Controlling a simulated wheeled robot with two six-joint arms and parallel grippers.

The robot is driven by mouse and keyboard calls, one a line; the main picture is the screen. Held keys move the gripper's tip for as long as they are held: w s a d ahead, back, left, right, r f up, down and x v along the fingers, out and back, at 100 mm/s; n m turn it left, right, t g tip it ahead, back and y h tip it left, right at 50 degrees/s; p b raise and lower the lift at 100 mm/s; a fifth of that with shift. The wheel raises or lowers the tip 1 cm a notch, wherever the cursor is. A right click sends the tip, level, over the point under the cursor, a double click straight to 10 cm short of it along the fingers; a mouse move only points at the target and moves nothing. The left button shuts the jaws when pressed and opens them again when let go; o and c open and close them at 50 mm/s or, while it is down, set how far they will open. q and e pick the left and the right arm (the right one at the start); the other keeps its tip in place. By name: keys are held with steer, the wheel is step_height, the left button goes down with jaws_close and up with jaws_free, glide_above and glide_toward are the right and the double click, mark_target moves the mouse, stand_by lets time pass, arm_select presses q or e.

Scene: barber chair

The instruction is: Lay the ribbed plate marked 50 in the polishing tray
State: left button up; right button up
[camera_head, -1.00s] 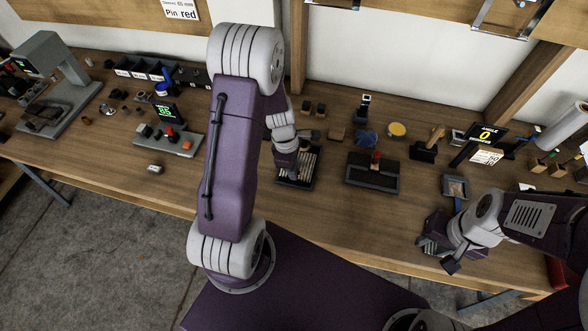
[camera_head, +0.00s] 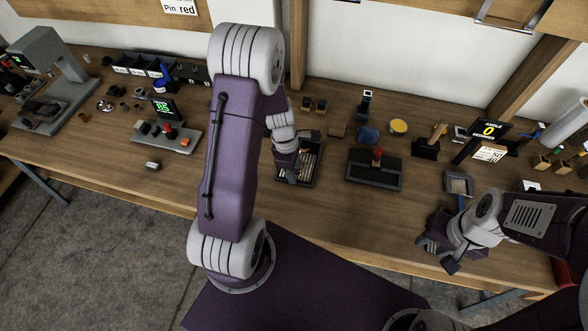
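I cannot single out the ribbed plate marked 50; no plate's number can be read at this size. A dark tray (camera_head: 317,180) with pale slat-like pieces inside stands at the middle of the bench. My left gripper (camera_head: 291,177) points down over its left part and covers some of it; its fingers are too small to tell open or shut. A black tray (camera_head: 374,184) with a red-knobbed piece stands to the right. Which tray is the polishing tray is unclear. My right gripper (camera_head: 437,250) is low at the bench's front right, its fingertips unclear.
A small framed tray (camera_head: 458,184) lies just beyond my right gripper. An angle display (camera_head: 488,131) reads 0, with a white card (camera_head: 488,154) below it. A yellow-topped tin (camera_head: 398,127) and a blue item (camera_head: 367,135) stand behind. The bench front between the arms is clear.

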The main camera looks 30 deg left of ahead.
arm_select(q)
steer(key=r, duration=0.3)
steer(key=a+r+p, duration=0.1)
steer(key=r, duration=0.2)
steer(key=r+p, duration=0.1)
steer(key=r, duration=0.2)
steer(key=shift+s+a, duration=0.2)
steer(key=shift+d, duration=0.1)
stand_by(0.4)
steer(key=d+r+m, duration=0.2)
steer(key=d+r, duration=0.1)
steer(key=d, duration=0.1)
steer(key=s+d+m+y, duration=0.1)
steer(key=s+m, duration=0.7)
steer(key=m, duration=1)
steer(key=shift+d+m+t+y, duration=0.3)
steer(key=shift+d+t, duration=0.1)
steer(key=shift+d, duration=0.1)
